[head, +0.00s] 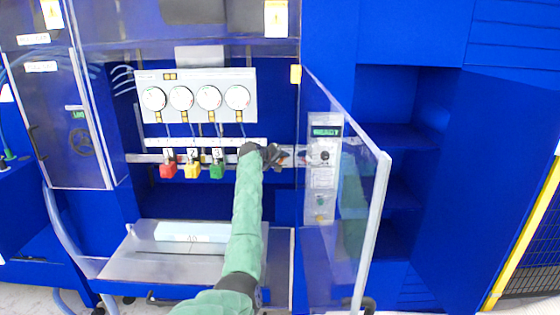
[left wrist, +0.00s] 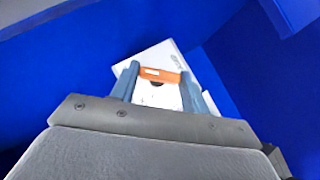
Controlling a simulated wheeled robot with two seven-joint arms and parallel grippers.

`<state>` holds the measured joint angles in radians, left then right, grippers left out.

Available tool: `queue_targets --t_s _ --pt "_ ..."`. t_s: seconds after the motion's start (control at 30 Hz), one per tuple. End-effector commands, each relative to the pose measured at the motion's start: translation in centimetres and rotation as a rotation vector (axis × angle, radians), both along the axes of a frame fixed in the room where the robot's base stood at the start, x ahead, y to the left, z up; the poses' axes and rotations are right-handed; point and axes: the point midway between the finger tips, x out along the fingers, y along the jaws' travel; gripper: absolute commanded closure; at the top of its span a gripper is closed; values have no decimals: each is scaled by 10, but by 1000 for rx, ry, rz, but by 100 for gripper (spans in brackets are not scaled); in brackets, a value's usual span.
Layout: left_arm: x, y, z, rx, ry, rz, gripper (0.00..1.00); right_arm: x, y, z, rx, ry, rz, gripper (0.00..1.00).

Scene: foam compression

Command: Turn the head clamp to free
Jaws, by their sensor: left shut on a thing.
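My left gripper (head: 276,155) is at the right end of the pale rail, below the gauges, with its green-sleeved arm rising from the bottom. In the left wrist view its two grey-blue fingers (left wrist: 158,88) are shut on an orange part (left wrist: 160,74), which I take to be the head clamp's handle. A white plate (left wrist: 152,57) lies behind it. In the head view the gripper hides most of the clamp, so its turned position cannot be read. My right gripper is not in view.
Red (head: 168,171), yellow (head: 192,171) and green (head: 217,171) numbered blocks hang left of the gripper under several dial gauges (head: 181,98). A pale foam block (head: 190,231) lies on the metal table (head: 140,268). A clear door (head: 368,215) stands open close on the right, before a control panel (head: 322,180).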

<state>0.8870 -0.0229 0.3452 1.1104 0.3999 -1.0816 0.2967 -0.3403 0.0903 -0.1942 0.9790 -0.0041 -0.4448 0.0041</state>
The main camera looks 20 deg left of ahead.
Motion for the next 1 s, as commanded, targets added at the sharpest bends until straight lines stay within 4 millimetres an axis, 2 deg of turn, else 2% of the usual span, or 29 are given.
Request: queue_targets --t_s 0.17,0.73,0.77,0.87,1.0 --pt "0 -1 -2 64 22 -1 77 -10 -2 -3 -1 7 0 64" --pt "0 -1 -2 100 33 -2 77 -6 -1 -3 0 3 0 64" --pt "0 -1 -2 100 33 -2 53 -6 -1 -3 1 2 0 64" --pt "0 -1 -2 99 33 -2 33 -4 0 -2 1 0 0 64" --pt "0 -1 -1 99 31 -1 33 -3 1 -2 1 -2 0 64"
